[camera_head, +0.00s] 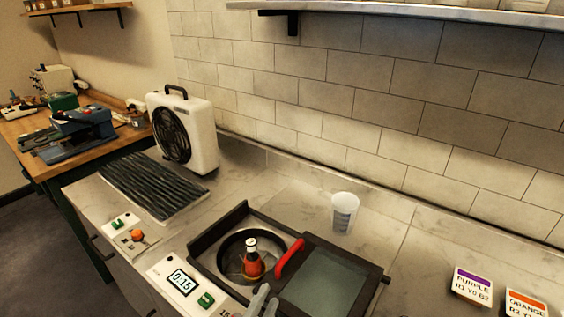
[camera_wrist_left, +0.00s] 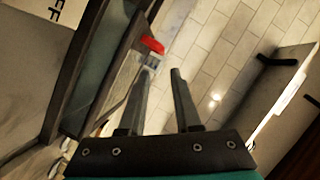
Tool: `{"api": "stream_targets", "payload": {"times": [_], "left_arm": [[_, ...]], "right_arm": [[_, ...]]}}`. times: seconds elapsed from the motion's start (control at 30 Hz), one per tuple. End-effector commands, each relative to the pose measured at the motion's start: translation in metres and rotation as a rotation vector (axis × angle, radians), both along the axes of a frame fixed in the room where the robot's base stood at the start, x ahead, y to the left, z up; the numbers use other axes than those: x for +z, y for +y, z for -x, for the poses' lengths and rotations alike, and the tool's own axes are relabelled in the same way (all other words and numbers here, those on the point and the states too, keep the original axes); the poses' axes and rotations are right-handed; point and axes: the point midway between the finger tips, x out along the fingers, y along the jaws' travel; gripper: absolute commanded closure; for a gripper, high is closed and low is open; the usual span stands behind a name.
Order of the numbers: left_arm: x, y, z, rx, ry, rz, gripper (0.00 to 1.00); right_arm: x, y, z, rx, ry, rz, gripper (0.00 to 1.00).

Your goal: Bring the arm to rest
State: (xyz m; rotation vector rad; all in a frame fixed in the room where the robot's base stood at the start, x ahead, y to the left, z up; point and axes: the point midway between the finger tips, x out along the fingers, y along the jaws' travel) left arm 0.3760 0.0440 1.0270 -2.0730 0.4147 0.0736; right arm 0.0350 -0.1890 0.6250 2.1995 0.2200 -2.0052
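My left gripper (camera_head: 264,301) is at the bottom edge of the head view, just in front of the open-topped station with the glass lid. In the left wrist view its two fingers (camera_wrist_left: 164,68) stand apart with nothing between them, so it is open and empty. The lid's red handle (camera_head: 289,258) is beyond the fingertips; it also shows in the left wrist view (camera_wrist_left: 152,45), close to the left fingertip in the picture. I cannot tell whether they touch. My right gripper is not in view.
A bottle with a red-orange body (camera_head: 252,262) stands in the round basin (camera_head: 229,256). The glass lid (camera_head: 325,282) lies to its right. A clear cup (camera_head: 344,213) stands behind. A white fan (camera_head: 201,133) and dark ribbed mat (camera_head: 152,185) are left. PURPLE (camera_head: 472,285) and ORANGE (camera_head: 524,304) cards stand right.

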Motion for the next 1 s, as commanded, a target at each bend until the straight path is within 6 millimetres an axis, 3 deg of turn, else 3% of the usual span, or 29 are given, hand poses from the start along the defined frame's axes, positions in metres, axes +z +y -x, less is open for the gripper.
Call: {"api": "stream_targets", "payload": {"times": [0.17,0.37,0.7,1.0], "left_arm": [[-0.007,0.02,0.003,0.08,0.103,0.055,0.68],[-0.026,0.059,0.023,0.265,0.347,0.193,0.68],[-0.045,0.102,0.09,0.575,0.756,0.416,0.68],[-0.044,0.116,0.15,0.771,1.014,0.517,0.68]], "right_arm": [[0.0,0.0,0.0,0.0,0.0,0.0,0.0],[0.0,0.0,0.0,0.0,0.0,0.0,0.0],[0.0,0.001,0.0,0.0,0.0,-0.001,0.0],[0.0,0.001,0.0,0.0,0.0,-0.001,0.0]]}}
